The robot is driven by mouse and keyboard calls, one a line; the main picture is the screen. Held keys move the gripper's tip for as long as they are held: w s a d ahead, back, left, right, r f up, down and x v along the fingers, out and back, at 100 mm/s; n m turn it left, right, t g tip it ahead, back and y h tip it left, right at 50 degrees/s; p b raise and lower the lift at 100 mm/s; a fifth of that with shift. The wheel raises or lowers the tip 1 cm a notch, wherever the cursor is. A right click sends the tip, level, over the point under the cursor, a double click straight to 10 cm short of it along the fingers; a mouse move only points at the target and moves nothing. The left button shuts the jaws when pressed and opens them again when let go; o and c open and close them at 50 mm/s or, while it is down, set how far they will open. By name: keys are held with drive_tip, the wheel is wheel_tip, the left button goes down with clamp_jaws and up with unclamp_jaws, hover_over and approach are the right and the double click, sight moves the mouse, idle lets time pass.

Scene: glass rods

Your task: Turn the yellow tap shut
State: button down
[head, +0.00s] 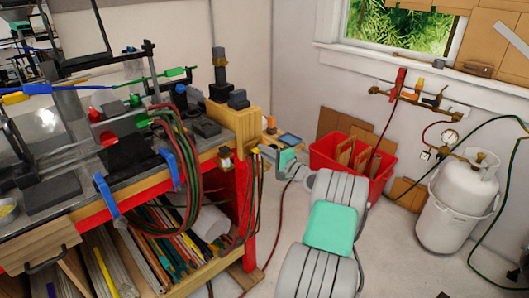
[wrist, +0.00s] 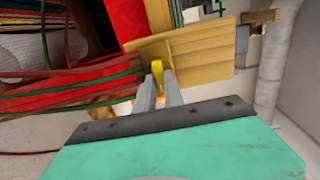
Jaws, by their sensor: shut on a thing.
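The yellow tap (wrist: 157,70) shows in the wrist view as a small yellow lever in front of the end of a wooden block. My gripper (wrist: 159,84) has its two grey fingers close together, one on each side of the yellow lever, shut on it. The lever's lower part is hidden between the fingers. In the head view my gripper (head: 261,151) reaches the right end of the workbench from the right, with a bit of yellow at its tips. The angle of the tap and its pipe cannot be made out.
Red and green hoses (head: 188,165) hang from the bench (head: 248,205) beside my gripper. They also run close to the fingers in the wrist view (wrist: 70,85). A red crate (head: 378,178) and a white gas cylinder (head: 455,210) stand behind my arm. Wall taps (head: 418,84) are far off.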

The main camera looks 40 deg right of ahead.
idle(0.3)
drive_tip(key=c, duration=1.4)
unclamp_jaws()
drive_tip(key=shift+c, duration=0.2)
drive_tip(key=s+b, duration=0.1)
drive_tip(key=s, duration=0.6)
drive_tip(key=shift+s, duration=0.4)
